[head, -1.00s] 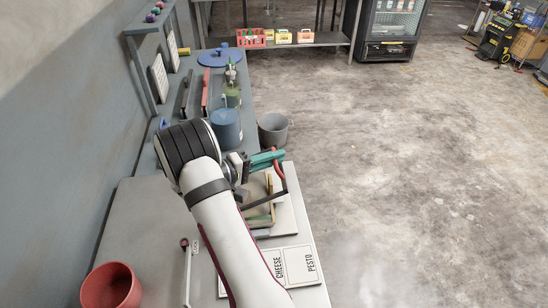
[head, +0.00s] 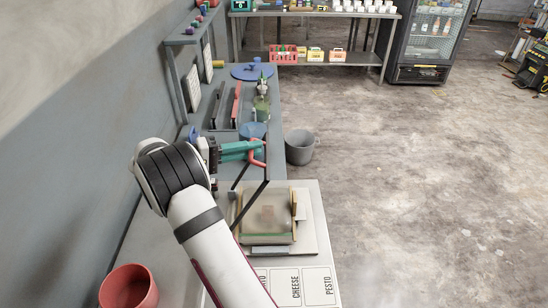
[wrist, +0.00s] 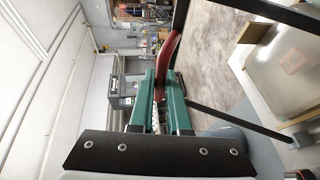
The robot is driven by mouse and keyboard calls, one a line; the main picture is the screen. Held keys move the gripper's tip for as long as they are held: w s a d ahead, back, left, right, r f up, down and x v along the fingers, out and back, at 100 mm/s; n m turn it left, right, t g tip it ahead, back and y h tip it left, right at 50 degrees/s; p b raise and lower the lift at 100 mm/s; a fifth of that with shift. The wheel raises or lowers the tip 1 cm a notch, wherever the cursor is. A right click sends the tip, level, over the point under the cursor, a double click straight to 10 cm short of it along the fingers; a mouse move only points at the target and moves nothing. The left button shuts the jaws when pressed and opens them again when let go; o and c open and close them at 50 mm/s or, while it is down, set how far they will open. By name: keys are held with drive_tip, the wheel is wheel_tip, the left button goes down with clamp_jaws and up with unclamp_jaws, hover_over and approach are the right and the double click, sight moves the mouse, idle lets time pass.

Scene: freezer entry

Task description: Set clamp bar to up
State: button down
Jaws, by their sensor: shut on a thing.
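The clamp bar is a black frame (head: 266,183) with a red grip (head: 258,154). It stands raised, tilted up at the far side of a press-like board (head: 308,232) on the bench. My gripper (head: 246,151), with teal fingers, is shut on the red grip, high above the bench. In the wrist view, the teal fingers (wrist: 160,95) close around the red grip (wrist: 169,58), and black bars (wrist: 268,12) of the frame run to the right. A pale, clear-looking pad with a wooden frame (head: 268,214) lies on the board.
A red bowl (head: 128,288) stands at the near left. Labelled cards (head: 296,285) lie in front of the board. A blue container (head: 252,131) stands behind my gripper, and a grey bucket (head: 299,146) is on the floor to the right. The wall closes off the left.

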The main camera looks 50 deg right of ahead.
drive_tip(key=w+a+n+g+h, duration=0.1)
drive_tip(key=w+a+h, duration=0.2)
drive_tip(key=w+a, duration=0.6)
drive_tip(key=shift+r+n+g+h, duration=0.15)
drive_tip(key=shift+n+g+h, duration=0.15)
drive_tip(key=shift+n+h, duration=0.1)
drive_tip(key=c, duration=1.2)
unclamp_jaws()
